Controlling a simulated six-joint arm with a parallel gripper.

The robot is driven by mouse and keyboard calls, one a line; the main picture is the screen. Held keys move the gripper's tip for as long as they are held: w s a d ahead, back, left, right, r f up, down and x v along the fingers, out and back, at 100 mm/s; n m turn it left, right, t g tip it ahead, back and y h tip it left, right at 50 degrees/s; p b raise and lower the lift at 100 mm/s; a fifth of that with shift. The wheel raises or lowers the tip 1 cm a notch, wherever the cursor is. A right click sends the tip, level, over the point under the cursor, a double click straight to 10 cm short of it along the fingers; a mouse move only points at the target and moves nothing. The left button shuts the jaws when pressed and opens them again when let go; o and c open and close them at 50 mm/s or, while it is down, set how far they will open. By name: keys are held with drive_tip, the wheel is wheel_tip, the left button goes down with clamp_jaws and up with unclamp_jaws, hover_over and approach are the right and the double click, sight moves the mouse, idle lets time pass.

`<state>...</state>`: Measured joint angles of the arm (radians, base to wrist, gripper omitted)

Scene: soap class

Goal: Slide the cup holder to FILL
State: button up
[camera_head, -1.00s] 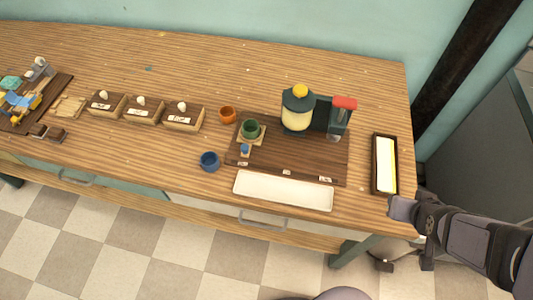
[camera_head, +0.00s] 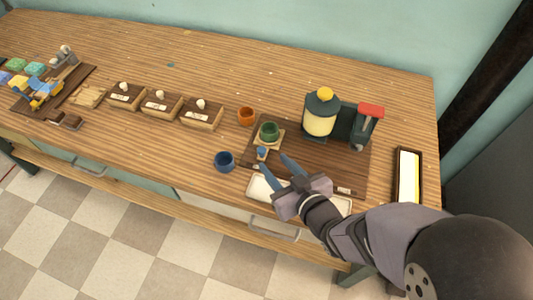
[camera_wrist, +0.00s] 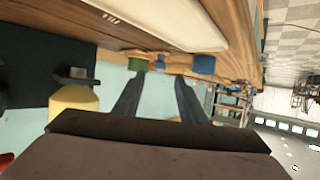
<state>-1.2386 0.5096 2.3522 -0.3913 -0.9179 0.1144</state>
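The cup holder (camera_head: 278,146) is a small light wood square at the left end of a dark wood board (camera_head: 345,175). A green cup (camera_head: 269,131) stands on it, and a small blue knob (camera_head: 262,152) is at its front. My gripper (camera_head: 275,163) is open and empty, its two fingers pointing toward the knob from the front right. No contact shows. In the wrist view the green cup (camera_wrist: 138,64) and the blue knob (camera_wrist: 160,61) appear beyond the fingertips (camera_wrist: 157,78). Small labels line the board's front edge, too small to read; my arm hides part of that edge.
A white tray (camera_head: 257,188) lies in front, partly under my gripper.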

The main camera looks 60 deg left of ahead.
sight(263, 152)
drive_tip(key=shift+p+x, duration=0.55)
drive_tip(key=shift+x, duration=2.75)
